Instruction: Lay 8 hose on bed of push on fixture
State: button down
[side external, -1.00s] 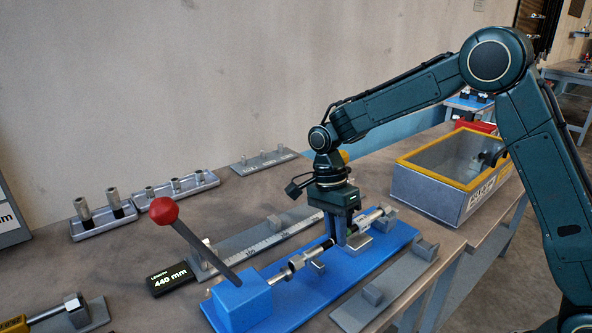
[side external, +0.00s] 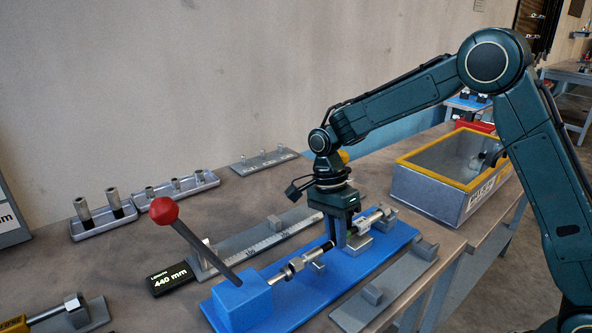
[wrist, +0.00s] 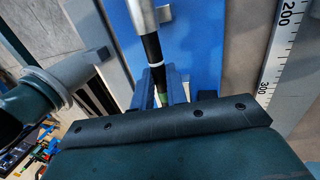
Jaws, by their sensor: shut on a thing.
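The blue push-on fixture (side external: 380,257) lies on the bench, with a blue block (side external: 243,302) and a red-knobbed lever (side external: 163,210) at its near left end. My gripper (side external: 341,243) is low over the middle of the bed, shut on a hose. The dark hose (wrist: 153,47) with a white band runs between my fingers (wrist: 160,92) in the wrist view, with a green part near them. A silver rod (side external: 291,269) from the block lines up with the hose. The fingers hide whether the hose touches the bed.
A grey ruler plate (side external: 258,238) lies behind the fixture, and a grey plate (side external: 390,287) in front. A yellow-rimmed bin (side external: 430,198) stands at the right. A display reading 440 mm (side external: 170,279) and trays of fittings (side external: 177,186) are at the left.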

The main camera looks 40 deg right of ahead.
jog(key=shift+f, duration=0.3)
jog(key=c, duration=1.3)
grip_release()
jog(key=shift+v, duration=6)
